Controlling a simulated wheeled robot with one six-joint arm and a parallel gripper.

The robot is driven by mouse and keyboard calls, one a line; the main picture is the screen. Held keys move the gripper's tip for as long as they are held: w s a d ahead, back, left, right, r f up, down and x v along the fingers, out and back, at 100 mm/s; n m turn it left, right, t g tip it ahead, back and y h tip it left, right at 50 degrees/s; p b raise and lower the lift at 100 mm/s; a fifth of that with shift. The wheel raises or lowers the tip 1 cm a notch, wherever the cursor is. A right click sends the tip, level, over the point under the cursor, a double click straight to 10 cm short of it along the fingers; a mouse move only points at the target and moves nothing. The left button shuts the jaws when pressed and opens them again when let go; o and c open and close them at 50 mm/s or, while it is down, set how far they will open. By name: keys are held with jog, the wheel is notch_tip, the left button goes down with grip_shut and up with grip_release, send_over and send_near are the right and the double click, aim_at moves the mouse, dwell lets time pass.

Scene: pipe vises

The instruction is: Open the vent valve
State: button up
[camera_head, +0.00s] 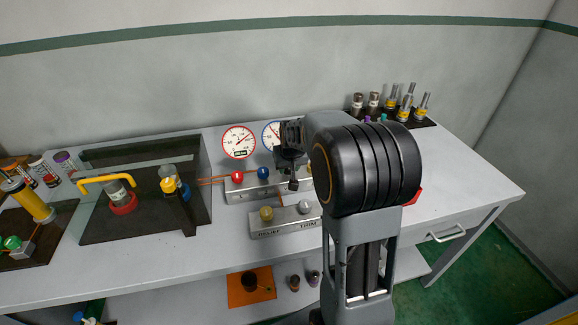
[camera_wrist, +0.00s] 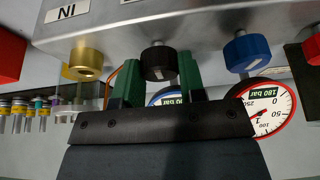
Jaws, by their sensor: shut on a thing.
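My gripper (camera_head: 291,178) reaches down over the upper valve block (camera_head: 242,194) on the bench. In the wrist view its two green fingers (camera_wrist: 158,84) are shut on a black knob (camera_wrist: 159,62), one finger on each side. The knob has a small white mark. In the head view my gripper hides this knob. A blue knob (camera_wrist: 246,52) and a brass knob (camera_wrist: 87,63) stand on either side of it in the wrist view. The blue knob (camera_head: 263,172) and a red knob (camera_head: 238,176) also show in the head view. I cannot read a vent label.
Two round gauges (camera_head: 239,141) stand behind the block. A lower block (camera_head: 275,226) marked RELIEF and TRIM carries a brass and a silver knob. A dark tray (camera_head: 140,225) with vessels lies left; a vial rack (camera_head: 420,121) stands at the back right. The front bench edge is clear.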

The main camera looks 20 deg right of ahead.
jog(key=n+b, duration=0.1)
jog(key=n, duration=0.1)
jog(key=n+y+b, duration=0.1)
jog(key=n+b, duration=0.1)
jog(key=shift+d+f+y, duration=0.15)
jog(key=shift+f+y, duration=0.05)
jog(key=shift+y, duration=0.1)
jog(key=n+y+b, duration=0.1)
jog(key=n, duration=0.1)
jog(key=n+b, duration=0.1)
jog(key=n, duration=0.1)
jog(key=shift+n+g+y, duration=0.3)
jog(key=shift+n+y, duration=0.1)
jog(key=n, duration=0.1)
jog(key=n+g+y+b, duration=0.1)
jog(key=n, duration=0.1)
jog(key=shift+w+d+r+n, duration=0.1)
jog(key=shift+r+n, duration=0.05)
jog(key=shift+n, duration=0.15)
jog(key=shift+n+g+y, duration=0.4)
jog(key=shift+n+g, duration=0.2)
jog(key=shift+n, duration=1.5)
jog(key=o, duration=0.9)
